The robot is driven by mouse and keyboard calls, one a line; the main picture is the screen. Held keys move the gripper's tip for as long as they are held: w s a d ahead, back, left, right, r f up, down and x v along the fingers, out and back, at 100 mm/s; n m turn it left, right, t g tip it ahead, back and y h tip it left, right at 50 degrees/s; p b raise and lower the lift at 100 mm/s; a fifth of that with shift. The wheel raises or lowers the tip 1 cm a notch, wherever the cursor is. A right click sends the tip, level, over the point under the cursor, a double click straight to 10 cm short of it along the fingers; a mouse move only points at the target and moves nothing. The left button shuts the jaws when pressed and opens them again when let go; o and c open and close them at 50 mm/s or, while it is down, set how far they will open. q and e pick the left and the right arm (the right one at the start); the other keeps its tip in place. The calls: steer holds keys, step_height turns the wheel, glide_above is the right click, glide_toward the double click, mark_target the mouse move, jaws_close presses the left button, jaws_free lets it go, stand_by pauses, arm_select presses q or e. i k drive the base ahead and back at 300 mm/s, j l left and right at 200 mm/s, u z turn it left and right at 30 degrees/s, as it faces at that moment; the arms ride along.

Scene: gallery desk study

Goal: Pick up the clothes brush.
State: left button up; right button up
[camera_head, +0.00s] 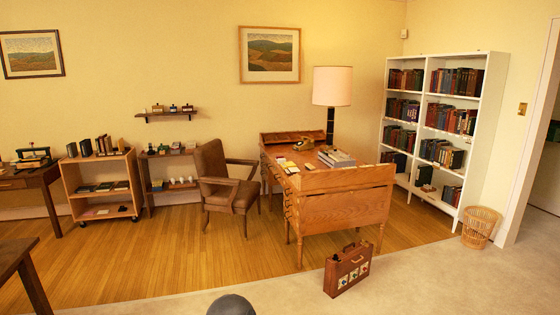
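I cannot make out a clothes brush for certain; at this distance the small items are too small to tell apart. The wooden desk (345,208) stands right of centre. On its top are a dark telephone-like object (304,144), a stack of books or papers (337,158) and a few small pale and dark items (289,166). Neither of my grippers shows in the head view.
A brown armchair (222,190) stands left of the desk. A brown case (347,271) sits on the floor in front. White bookshelves (478,136) and a wicker basket (479,228) are at right. A wheeled wooden shelf (70,178) stands left. Open floor (150,265) lies in front.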

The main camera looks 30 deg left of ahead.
mark_target(308, 166)
steer(key=i+j, duration=0.4)
steer(key=i+j+u, duration=0.1)
steer(key=i+j, duration=0.3)
steer(key=i, duration=0.2)
steer(key=i+j+u, duration=0.1)
steer(key=i+j, duration=0.25)
steer(key=i, duration=0.15)
steer(key=i+j, duration=0.35)
steer(key=i, duration=0.15)
steer(key=i+j+u, duration=0.1)
steer(key=i+j, duration=0.2)
steer(key=i, duration=0.2)
steer(key=i+j, duration=0.3)
steer(key=i, duration=0.2)
steer(key=i+j+u, duration=0.1)
steer(key=i+j, duration=0.15)
steer(key=i, duration=0.3)
steer(key=i+j+z, duration=0.1)
steer(key=i+j, duration=0.35)
steer(key=j, duration=0.15)
